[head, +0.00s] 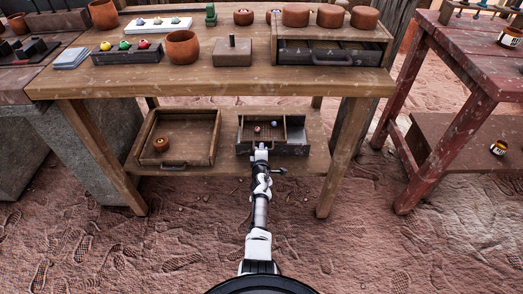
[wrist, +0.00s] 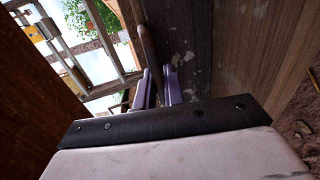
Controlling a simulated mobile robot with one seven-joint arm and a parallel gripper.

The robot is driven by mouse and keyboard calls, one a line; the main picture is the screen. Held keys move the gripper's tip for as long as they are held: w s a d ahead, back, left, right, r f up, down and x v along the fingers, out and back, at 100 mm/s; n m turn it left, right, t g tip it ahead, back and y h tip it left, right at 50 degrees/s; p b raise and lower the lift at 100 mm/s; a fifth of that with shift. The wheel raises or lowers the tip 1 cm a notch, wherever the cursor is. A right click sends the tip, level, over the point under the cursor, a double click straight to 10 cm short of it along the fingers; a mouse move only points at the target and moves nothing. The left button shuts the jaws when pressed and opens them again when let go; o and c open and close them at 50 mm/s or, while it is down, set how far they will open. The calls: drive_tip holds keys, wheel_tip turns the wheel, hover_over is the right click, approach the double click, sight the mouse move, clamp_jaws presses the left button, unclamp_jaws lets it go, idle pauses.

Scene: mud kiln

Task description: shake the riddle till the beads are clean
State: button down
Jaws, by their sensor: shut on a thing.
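On the lower shelf stands a dark box (head: 297,135), with a small tray inside its left part that looks like the riddle (head: 266,136). Small beads lie in it, a reddish one (head: 257,129) and a pale one (head: 274,124); whether they are clean is too small to tell. My gripper (head: 261,152) is at the front of the riddle. In the wrist view my gripper (wrist: 157,88) is shut on a dark brown bar (wrist: 147,48), seemingly the riddle's handle. The fingers hide part of it, and the beads do not show in that view.
The wooden tabletop (head: 222,80) hangs close above the shelf (head: 222,158). A wooden tray (head: 205,158) with a round brown piece (head: 161,144) stands to the left. Table legs (head: 343,155) flank the shelf. A red table (head: 480,70) stands at right.

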sight(282, 145)
drive_tip(key=d+p, duration=0.1)
drive_tip(key=d, duration=0.7)
drive_tip(key=shift+d+r+p, duration=0.1)
drive_tip(key=shift+d+p, duration=0.15)
drive_tip(key=shift+p, duration=0.05)
drive_tip(key=c, duration=1.6)
unclamp_jaws()
drive_tip(key=shift+d, duration=0.1)
drive_tip(key=shift+s+p, duration=0.25)
drive_tip(key=shift+p, duration=0.1)
drive_tip(key=shift+p+v, duration=4.15)
drive_tip(key=shift+v, duration=2.45)
